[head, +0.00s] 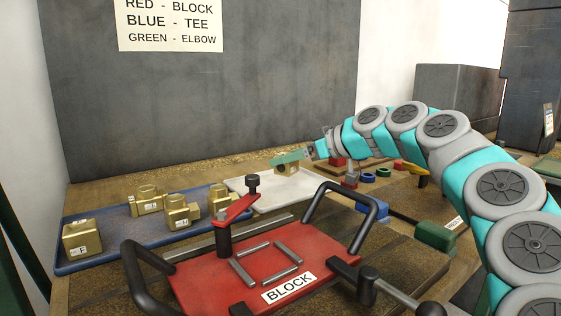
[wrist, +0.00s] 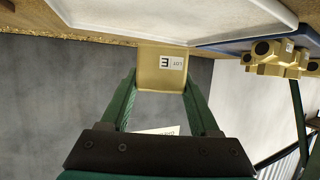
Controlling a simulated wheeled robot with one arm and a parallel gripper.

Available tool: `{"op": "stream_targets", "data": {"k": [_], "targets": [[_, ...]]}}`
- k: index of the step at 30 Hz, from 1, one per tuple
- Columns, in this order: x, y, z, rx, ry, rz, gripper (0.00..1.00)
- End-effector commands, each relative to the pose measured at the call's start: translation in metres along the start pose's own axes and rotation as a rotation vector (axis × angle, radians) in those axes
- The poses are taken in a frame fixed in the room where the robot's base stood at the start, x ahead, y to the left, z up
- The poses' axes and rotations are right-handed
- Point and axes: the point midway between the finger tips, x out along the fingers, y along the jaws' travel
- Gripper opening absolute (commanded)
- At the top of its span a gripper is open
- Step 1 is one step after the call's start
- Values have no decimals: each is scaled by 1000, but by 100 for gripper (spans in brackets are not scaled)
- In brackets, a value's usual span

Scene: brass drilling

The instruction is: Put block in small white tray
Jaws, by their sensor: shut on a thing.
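A brass block (head: 286,169) is between the green fingers of my gripper (head: 288,159), at the back edge of the small white tray (head: 262,200) in the head view. In the wrist view my gripper (wrist: 161,85) is shut on the block (wrist: 160,72), with a finger on each side. The block's labelled face shows there. The white tray (wrist: 170,18) lies at the top of the wrist view, with its edge just above the block. I cannot tell whether the block touches the tray.
A blue tray (head: 75,262) with several brass parts lies left of the white tray. In front stands a red fixture (head: 195,288) labelled BLOCK, with black handles and a clamp. Small coloured pieces (head: 368,177) lie to the right. A grey wall (head: 200,100) stands behind.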

Motion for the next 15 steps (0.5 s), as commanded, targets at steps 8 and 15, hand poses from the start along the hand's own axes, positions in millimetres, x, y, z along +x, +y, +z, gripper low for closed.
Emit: {"op": "stream_targets", "data": {"k": [8, 15], "targets": [[16, 4, -7, 1, 2, -1, 0], [34, 5, 20, 1, 3, -2, 0]]}}
